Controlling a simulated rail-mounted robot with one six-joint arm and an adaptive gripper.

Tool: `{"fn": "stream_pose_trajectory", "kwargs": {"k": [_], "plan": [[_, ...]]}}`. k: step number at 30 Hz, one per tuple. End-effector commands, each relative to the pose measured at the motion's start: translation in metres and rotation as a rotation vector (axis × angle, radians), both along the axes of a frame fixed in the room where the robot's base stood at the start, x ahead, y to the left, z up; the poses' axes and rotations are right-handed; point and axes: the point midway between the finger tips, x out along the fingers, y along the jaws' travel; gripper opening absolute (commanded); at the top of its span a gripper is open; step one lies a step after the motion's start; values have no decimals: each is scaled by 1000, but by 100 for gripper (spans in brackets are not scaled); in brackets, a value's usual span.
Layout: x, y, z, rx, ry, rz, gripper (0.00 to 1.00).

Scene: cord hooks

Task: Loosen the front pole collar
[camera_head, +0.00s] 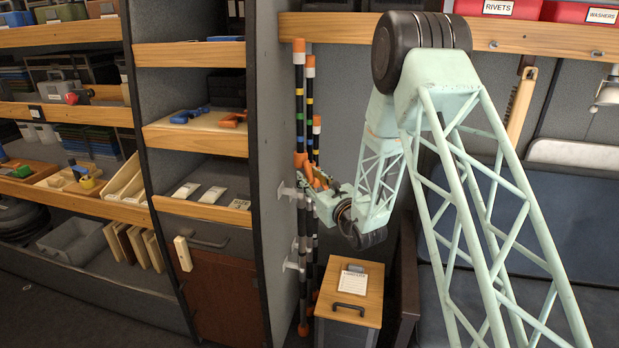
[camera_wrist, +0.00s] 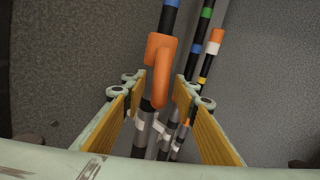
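The front pole (camera_head: 299,92) stands upright against the grey panel, dark with coloured bands and an orange cap. Its orange collar (camera_head: 300,159) is about halfway up the pole. In the wrist view the collar (camera_wrist: 158,48) wraps the pole, and an orange lever (camera_wrist: 160,88) hangs down along the pole's front. My gripper (camera_head: 316,186) is at the collar's height. In the wrist view my gripper (camera_wrist: 160,84) is open. Its yellow-padded fingers lie on either side of the pole and lever, with visible gaps on both sides.
More banded poles (camera_head: 311,92) stand close behind; one shows right of the collar in the wrist view (camera_wrist: 210,55). Pale wall brackets (camera_head: 292,263) hold the poles. A wooden-topped cabinet (camera_head: 349,293) stands below my gripper. A shelf unit (camera_head: 196,133) is to the left.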

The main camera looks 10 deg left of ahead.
Motion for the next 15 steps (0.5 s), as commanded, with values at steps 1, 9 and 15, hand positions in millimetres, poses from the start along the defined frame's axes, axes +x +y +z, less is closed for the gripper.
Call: {"fn": "stream_pose_trajectory", "kwargs": {"k": [1, 9, 15], "plan": [[0, 0, 0, 0, 0, 0, 27], [-7, -5, 0, 0, 0, 0, 27], [-24, -16, 0, 0, 1, 0, 27]]}}
